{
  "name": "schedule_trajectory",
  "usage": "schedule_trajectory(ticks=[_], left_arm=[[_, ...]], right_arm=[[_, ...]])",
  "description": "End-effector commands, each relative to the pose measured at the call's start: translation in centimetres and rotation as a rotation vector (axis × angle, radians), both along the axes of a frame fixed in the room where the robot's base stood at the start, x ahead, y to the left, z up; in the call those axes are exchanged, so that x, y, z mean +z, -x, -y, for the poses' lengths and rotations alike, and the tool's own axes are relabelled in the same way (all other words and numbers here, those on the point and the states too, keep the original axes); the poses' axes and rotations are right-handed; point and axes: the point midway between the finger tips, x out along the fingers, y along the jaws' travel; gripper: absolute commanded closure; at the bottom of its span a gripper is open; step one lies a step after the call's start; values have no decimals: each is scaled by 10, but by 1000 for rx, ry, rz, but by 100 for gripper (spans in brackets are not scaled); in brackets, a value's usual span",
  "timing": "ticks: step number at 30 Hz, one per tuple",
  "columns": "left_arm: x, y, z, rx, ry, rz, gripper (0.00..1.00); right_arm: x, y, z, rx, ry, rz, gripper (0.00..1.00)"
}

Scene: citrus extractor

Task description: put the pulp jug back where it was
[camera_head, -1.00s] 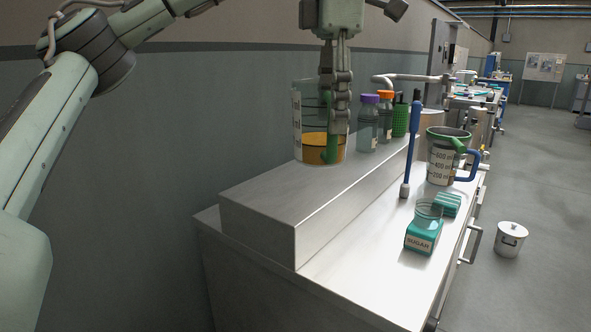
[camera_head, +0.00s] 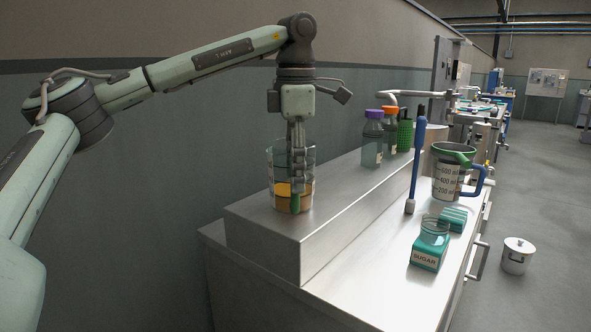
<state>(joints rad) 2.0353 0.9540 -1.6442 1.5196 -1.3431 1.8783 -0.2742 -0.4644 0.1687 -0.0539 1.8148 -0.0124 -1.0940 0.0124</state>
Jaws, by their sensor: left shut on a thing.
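The pulp jug (camera_head: 282,197) is a clear glass jug with orange contents in its lower part and a green handle. It is upright over the near part of the raised steel step (camera_head: 262,223) by the wall. I cannot tell for sure whether its base touches the step. My left gripper (camera_head: 296,178) points down at the jug's right side and is shut on its green handle, hiding most of the handle. My right gripper is out of view.
Purple-capped (camera_head: 373,138) and orange-capped (camera_head: 390,128) bottles stand farther back on the step. A blue-handled tool (camera_head: 416,165) stands upright on the counter (camera_head: 375,285), with a green-rimmed jug (camera_head: 447,175) and a sugar container (camera_head: 430,250). A lidded pot (camera_head: 516,256) is on the floor.

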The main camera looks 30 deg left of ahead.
Motion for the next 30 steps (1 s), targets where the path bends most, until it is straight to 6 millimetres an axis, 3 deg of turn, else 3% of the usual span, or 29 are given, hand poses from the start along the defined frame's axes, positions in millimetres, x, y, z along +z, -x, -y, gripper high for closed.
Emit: schedule_trajectory(ticks=[7, 8, 12, 24, 30], left_arm=[[-2, 0, 0, 0, 0, 1, 100], [-2, 0, 0, 0, 0, 0, 46], [-2, 0, 0, 0, 0, 0, 28], [4, 0, 0, 0, 0, 1, 26], [36, 0, 2, -2, 2, 4, 26]], right_arm=[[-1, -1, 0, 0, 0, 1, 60], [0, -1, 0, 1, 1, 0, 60], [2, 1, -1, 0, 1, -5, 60], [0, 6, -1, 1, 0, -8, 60], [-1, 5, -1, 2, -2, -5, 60]])
